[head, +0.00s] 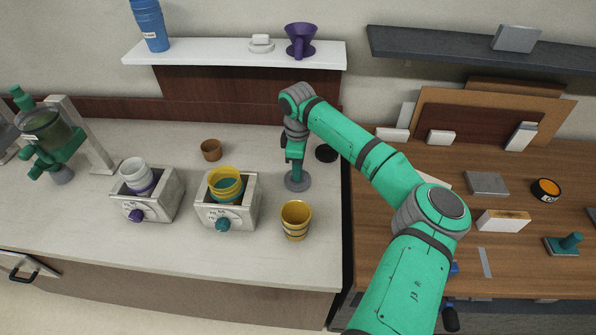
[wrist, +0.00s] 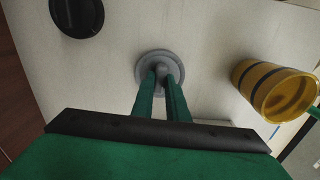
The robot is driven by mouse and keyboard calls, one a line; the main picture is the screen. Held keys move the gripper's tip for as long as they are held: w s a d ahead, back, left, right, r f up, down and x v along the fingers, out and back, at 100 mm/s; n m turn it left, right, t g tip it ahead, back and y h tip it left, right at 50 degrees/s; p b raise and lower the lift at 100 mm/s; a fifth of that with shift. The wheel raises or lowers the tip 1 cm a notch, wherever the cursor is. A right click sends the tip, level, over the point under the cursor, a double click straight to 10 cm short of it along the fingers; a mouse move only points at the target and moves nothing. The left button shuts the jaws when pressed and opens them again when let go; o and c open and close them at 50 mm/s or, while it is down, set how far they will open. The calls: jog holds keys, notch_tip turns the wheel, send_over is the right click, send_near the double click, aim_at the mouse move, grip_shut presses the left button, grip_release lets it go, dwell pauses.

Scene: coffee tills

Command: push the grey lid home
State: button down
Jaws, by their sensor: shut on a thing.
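The grey lid (head: 298,182) is a round disc with a knob on top. It is low over the white counter, right of the boxes and behind the yellow striped cup; I cannot tell whether it touches the counter. My gripper (head: 297,168) points down and is shut on the lid's knob. The wrist view also shows the lid (wrist: 160,66) beyond the fingertips (wrist: 160,78).
Two grey boxes with knobs stand to the left, one holding white cups (head: 136,178), the other yellow cups (head: 227,180). A small brown cup (head: 211,149) and a black disc (head: 326,153) lie behind. The wooden table (head: 450,155) stands right.

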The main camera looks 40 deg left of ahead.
jog(key=shift+r, duration=2.55)
jog(key=shift+r, duration=0.1)
notch_tip(320, 180, up, 5)
jog(key=shift+f, duration=0.1)
jog(key=shift+d, duration=0.1)
